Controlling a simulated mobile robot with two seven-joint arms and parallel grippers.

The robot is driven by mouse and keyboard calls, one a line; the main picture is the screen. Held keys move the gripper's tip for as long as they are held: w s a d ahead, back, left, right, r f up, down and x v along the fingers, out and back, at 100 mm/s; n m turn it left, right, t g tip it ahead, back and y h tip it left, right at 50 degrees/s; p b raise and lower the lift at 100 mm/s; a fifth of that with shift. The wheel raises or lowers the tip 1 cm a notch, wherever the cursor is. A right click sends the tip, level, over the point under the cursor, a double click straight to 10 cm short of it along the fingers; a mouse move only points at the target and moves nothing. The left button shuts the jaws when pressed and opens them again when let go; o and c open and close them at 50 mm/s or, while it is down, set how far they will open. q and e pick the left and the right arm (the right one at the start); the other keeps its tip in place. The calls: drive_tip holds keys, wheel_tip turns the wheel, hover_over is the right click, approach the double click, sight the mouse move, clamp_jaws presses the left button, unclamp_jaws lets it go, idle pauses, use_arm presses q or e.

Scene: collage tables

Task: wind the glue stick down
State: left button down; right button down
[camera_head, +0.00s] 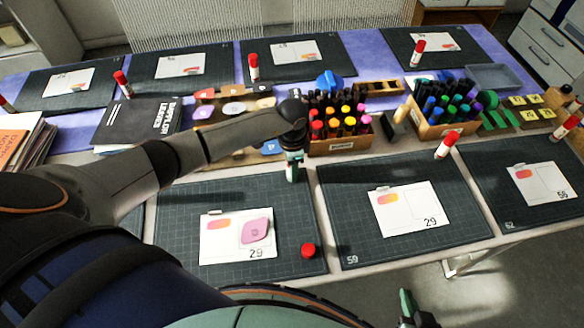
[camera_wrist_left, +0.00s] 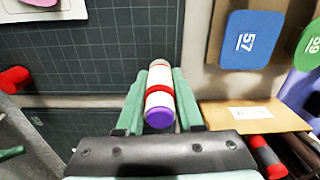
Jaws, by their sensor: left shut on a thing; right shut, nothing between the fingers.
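The glue stick (camera_wrist_left: 158,98) is a white tube with a red band and a purple end towards the wrist camera; its far end is pale. My left gripper (camera_head: 292,166) is shut on it, one green finger on each side in the left wrist view (camera_wrist_left: 159,102). It is held near the back edge of the front-left cutting mat (camera_head: 180,256). A loose red cap (camera_head: 308,250) lies on that mat, right of the white card (camera_head: 226,238) with a pink piece. My right gripper (camera_head: 408,306) is at the bottom edge of the head view, away from the stick, shut and empty.
A wooden marker box (camera_head: 342,146) stands just behind and right of my left gripper. Capped glue sticks stand on other mats, one on the middle front mat (camera_head: 447,144). A black book (camera_head: 138,122) and paper stack (camera_head: 22,140) lie left. The front-left mat is clear around the cap.

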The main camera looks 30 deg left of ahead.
use_arm(q)
unclamp_jaws()
idle(0.8)
drive_tip(key=shift+r, duration=0.1)
drive_tip(key=shift+r, duration=3.7)
drive_tip(key=shift+d, duration=0.15)
